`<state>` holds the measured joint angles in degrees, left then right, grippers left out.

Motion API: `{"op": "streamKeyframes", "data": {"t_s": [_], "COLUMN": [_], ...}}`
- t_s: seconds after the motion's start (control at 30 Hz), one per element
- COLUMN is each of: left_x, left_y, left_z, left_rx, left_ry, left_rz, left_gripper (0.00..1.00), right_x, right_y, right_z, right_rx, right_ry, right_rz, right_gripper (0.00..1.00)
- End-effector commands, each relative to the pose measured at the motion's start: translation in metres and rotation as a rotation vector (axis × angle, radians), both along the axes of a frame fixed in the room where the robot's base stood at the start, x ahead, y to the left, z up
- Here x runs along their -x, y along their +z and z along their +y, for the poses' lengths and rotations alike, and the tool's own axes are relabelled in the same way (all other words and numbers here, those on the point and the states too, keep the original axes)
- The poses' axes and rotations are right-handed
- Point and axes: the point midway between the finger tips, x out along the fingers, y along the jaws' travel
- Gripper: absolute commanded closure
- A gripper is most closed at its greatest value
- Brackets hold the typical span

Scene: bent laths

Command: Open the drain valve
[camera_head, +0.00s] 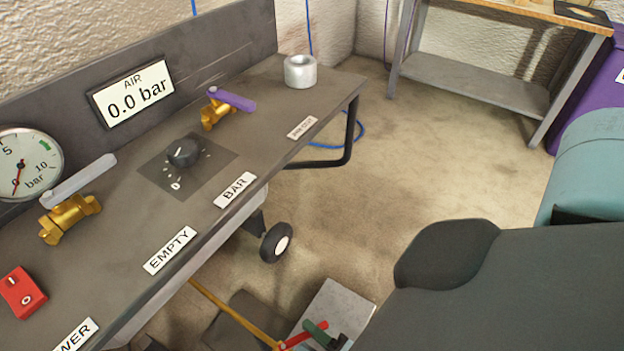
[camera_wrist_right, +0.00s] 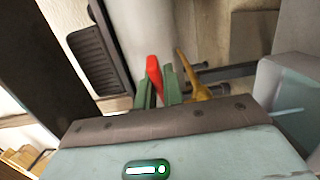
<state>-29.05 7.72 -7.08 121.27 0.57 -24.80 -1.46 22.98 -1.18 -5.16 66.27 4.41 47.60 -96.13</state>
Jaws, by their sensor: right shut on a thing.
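A red lever (camera_head: 304,336) shows low at the bottom of the head view, at the end of a thin brass pipe (camera_head: 235,316); I take it for the drain valve's handle. My right gripper (camera_head: 320,338) has green fingers and is shut on this red lever. In the right wrist view the red lever (camera_wrist_right: 153,72) stands up between the green fingers (camera_wrist_right: 160,90), with the brass pipe (camera_wrist_right: 192,85) just to the right. The valve body is mostly hidden by the gripper. My left gripper is in neither view.
The grey bench panel (camera_head: 120,240) carries a grey-lever brass valve (camera_head: 72,212), a purple-lever brass valve (camera_head: 222,105), a black knob (camera_head: 183,152) and a red switch (camera_head: 22,292). The display (camera_head: 135,93) reads 0.0 bar. A wheel (camera_head: 277,243) stands below the bench edge. Open floor lies right.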

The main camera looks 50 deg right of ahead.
Motion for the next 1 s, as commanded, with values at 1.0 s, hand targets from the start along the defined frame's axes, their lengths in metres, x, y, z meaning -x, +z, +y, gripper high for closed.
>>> {"op": "streamKeyframes", "data": {"t_s": [1.0], "left_x": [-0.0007], "left_y": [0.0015], "left_z": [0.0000], "left_rx": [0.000], "left_ry": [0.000], "left_rz": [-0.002], "left_gripper": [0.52], "right_x": [0.0071], "right_y": [-0.0004], "right_z": [0.0003], "right_rx": [0.001], "right_ry": [-0.014], "right_rz": [0.002], "right_gripper": [0.69]}}
